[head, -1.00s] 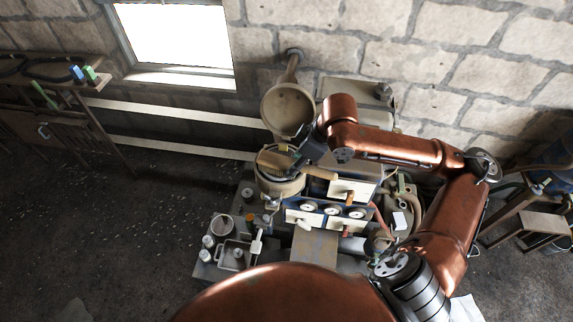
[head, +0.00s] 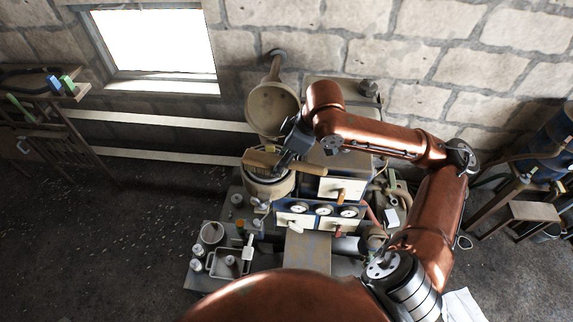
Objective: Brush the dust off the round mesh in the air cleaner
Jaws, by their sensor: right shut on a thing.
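The air cleaner (head: 268,190) is a round, open-topped pale housing at the left of the engine. Its round mesh lies inside, mostly hidden under the brush and my gripper. A brush with a wooden handle (head: 312,167) lies across the top of the housing, its tan bristle end (head: 262,160) over the left part of the opening. My right gripper (head: 285,163) is shut on the brush above the opening. I cannot tell whether the bristles touch the mesh. My left gripper is not in view.
A round beige bowl-like cover (head: 272,108) stands tilted open behind the air cleaner. The engine block with dials (head: 323,209) is to the right. A tray (head: 229,263) and several small jars stand at the front left. The floor at left is clear.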

